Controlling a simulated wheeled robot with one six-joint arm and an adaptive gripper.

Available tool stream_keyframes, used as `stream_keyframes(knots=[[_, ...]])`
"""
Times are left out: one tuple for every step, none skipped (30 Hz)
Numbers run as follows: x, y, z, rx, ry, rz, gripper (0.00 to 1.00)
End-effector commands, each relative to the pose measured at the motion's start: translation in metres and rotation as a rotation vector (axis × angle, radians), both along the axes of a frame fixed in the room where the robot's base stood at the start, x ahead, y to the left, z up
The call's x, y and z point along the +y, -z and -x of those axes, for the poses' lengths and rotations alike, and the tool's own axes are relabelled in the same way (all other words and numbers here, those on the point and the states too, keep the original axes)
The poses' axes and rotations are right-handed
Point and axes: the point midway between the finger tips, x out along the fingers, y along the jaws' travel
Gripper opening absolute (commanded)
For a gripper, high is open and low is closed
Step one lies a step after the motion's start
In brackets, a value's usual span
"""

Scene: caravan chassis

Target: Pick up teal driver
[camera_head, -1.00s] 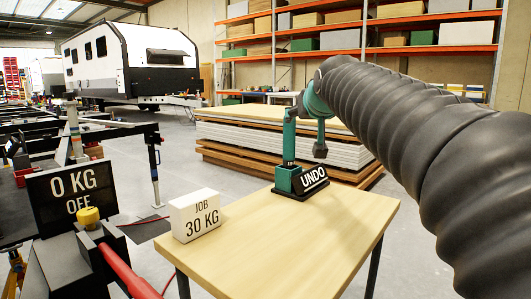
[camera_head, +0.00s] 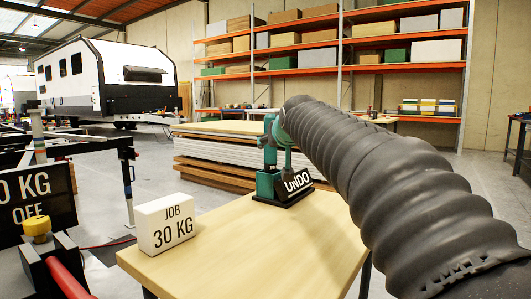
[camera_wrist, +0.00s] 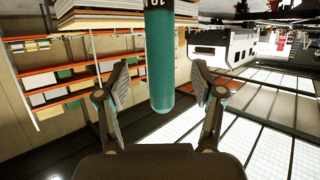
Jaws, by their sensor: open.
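The teal driver (camera_head: 269,150) stands upright in a dark stand labelled UNDO (camera_head: 297,183) on the wooden table. In the wrist view, a rounded teal end of the driver (camera_wrist: 160,75) with white lettering hangs down from the top of the picture. My gripper (camera_wrist: 159,88) is open, with one finger on each side of it and a visible gap to both. I cannot tell how deep it sits between the fingers. In the head view my arm hides most of the gripper beside the driver.
A white block marked JOB 30 KG (camera_head: 166,225) stands on the wooden table (camera_head: 235,250), left of the stand. A black display (camera_head: 30,205) and a yellow-knobbed device (camera_head: 38,228) are at left. Stacked boards (camera_head: 205,160) lie behind the table, shelving beyond. The table's front is clear.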

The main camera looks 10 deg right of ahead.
Motion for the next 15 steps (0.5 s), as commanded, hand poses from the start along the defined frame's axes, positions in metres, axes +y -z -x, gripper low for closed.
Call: stream_keyframes(knots=[[0.000, 0.003, -0.007, 0.001, 0.000, 0.000, 0.67], [0.000, 0.004, -0.010, 0.000, 0.000, 0.000, 0.67], [0.000, 0.005, -0.014, 0.000, 0.001, 0.000, 0.67], [-0.001, 0.006, -0.016, 0.000, 0.001, 0.000, 0.67], [-0.001, 0.006, -0.018, -0.001, 0.001, -0.001, 0.67], [-0.001, 0.006, -0.019, -0.001, 0.002, 0.000, 0.67], [-0.001, 0.007, -0.020, -0.001, 0.002, 0.000, 0.67], [-0.002, 0.007, -0.021, -0.001, 0.002, 0.000, 0.67], [-0.002, 0.009, -0.024, 0.000, 0.003, 0.000, 0.67], [-0.002, 0.010, -0.027, 0.001, 0.003, 0.000, 0.67], [-0.002, 0.012, -0.030, 0.002, 0.003, 0.000, 0.67], [-0.002, 0.013, -0.035, 0.002, 0.003, 0.000, 0.67], [-0.001, 0.015, -0.039, 0.001, 0.004, 0.000, 0.67], [-0.001, 0.016, -0.044, 0.002, 0.004, 0.000, 0.67], [-0.001, 0.018, -0.049, 0.002, 0.004, 0.000, 0.67]])
